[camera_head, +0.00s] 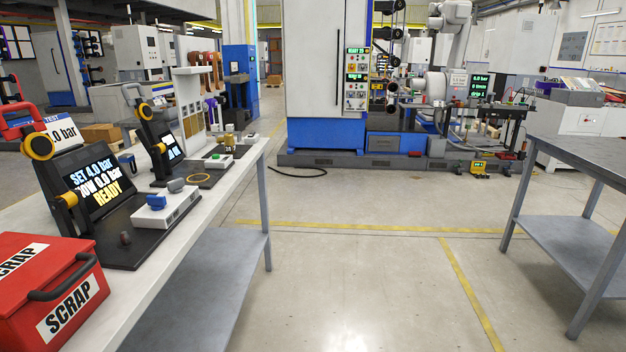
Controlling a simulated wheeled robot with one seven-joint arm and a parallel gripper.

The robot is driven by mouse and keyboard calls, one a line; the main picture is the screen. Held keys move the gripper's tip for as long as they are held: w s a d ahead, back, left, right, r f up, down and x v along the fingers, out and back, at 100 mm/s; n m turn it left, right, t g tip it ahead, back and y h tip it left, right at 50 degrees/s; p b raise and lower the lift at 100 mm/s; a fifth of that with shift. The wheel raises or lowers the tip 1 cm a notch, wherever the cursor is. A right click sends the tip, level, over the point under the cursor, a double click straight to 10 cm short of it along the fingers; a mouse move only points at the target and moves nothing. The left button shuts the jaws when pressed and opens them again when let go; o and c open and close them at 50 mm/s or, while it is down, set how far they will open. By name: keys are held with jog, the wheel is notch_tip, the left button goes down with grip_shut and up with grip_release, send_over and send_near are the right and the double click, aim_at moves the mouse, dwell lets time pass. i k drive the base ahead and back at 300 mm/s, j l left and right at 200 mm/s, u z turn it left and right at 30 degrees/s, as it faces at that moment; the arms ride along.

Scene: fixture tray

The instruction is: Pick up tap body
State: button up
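I cannot pick out a tap body for sure at this size. Small brass-coloured parts (229,138) stand near the far end of the left bench (226,185), too small to make out. A small dark reddish knob-like part (125,238) sits on the black base of the near test station (85,190). My gripper is not in view.
A red scrap box (30,285) stands at the bench's near end. A second test station (165,150) is farther along. A grey table (575,165) stands at the right. The floor (350,270) between is clear. A machine cabinet (325,75) stands behind.

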aim_at(228, 138)
jog(key=i, duration=1.9)
jog(key=i+u, duration=0.2)
jog(key=i, duration=0.25)
jog(key=i+l+u, duration=0.2)
jog(key=i, duration=0.25)
jog(key=i+u, duration=0.15)
jog(key=i, duration=0.3)
